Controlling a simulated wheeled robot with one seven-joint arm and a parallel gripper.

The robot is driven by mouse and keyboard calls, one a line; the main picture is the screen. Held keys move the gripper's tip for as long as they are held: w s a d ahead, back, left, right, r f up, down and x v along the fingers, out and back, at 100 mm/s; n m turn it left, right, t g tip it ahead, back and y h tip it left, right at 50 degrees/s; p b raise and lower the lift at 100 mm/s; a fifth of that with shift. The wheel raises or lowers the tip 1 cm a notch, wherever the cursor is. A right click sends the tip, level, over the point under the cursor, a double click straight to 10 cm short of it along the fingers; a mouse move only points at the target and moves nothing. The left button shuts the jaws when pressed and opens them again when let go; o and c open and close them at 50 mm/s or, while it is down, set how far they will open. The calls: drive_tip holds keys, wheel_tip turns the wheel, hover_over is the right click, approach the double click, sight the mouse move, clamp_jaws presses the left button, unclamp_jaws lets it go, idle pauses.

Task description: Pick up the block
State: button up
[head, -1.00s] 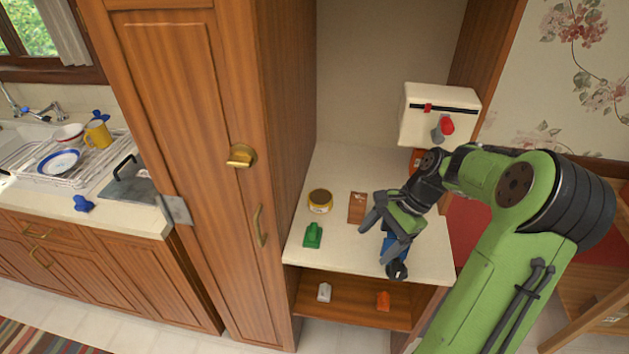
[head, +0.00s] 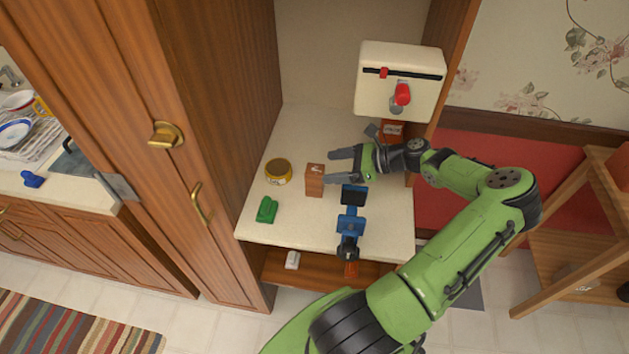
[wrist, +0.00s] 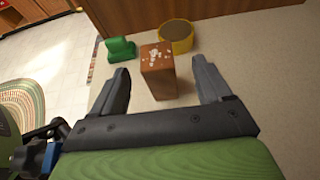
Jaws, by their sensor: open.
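The block (head: 314,181) is a reddish-brown wooden block with pale marks on its top. It stands upright on the cream counter (head: 385,225). In the wrist view the block (wrist: 158,75) shows ahead, between the lines of the two fingers, nearer the middle of the gap. My gripper (head: 335,164) is open and empty just right of the block in the head view, its fingers pointing left at it. The gripper also shows in the wrist view (wrist: 162,75). The fingers do not visibly touch the block.
A yellow round tin (head: 278,171) and a green object (head: 267,209) stand left of the block. A blue and black device (head: 351,215) stands at the front. A white box with a red lever (head: 401,80) is behind. A tall cabinet wall (head: 215,90) bounds the left.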

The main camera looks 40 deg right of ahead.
sight(316, 169)
drive_tip(key=x, duration=0.6)
drive_tip(key=shift+s+a+b, duration=0.1)
drive_tip(key=shift+a+b, duration=0.05)
drive_tip(key=shift+b, duration=0.2)
drive_tip(key=shift+r, duration=0.1)
drive_tip(key=c, duration=1.1)
drive_tip(key=shift+r, duration=0.1)
